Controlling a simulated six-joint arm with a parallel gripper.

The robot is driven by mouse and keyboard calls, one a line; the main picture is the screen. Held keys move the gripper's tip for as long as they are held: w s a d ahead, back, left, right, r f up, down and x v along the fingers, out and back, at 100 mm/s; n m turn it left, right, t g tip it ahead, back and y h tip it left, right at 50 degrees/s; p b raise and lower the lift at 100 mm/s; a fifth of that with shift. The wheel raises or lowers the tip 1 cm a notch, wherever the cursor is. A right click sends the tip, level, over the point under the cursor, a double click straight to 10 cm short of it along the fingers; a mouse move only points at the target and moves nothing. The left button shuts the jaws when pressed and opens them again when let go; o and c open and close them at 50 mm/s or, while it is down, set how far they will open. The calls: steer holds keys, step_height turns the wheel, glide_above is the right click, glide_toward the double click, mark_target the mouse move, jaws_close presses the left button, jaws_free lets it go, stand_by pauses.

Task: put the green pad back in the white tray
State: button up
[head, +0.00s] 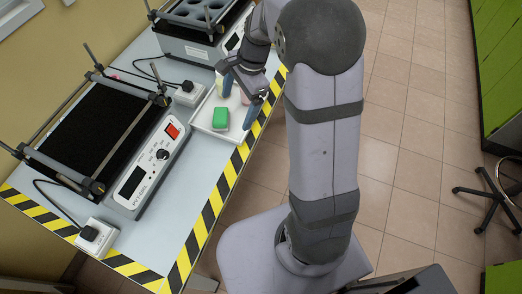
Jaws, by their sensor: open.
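The green pad (220,118) is a small block lying on the white tray (203,125), towards the tray's front left part. The tray stands near the striped right edge of the table. My gripper (241,97) is open and points down over the back of the tray, behind and to the right of the pad. Its fingers are apart from the pad, with no object visible between them. My arm and gripper hide part of the tray's back right side.
A black-topped shaker (95,130) with a control panel stands left of the tray. Another device with round wells (195,15) stands at the back. Power sockets (190,94) (95,237) and cables lie nearby.

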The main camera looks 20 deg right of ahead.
steer(key=s+f+n+h, duration=0.1)
steer(key=s+n+h, duration=0.1)
steer(key=s+n, duration=1.4)
steer(key=s, duration=0.3)
steer(key=shift+f+g+h, duration=0.35)
steer(key=shift+g+h, duration=0.05)
steer(key=shift+d+r, duration=0.1)
step_height(320, 180, up, 4)
steer(key=p, duration=0.3)
steer(key=shift+f+p, duration=0.2)
steer(key=shift+p, duration=0.2)
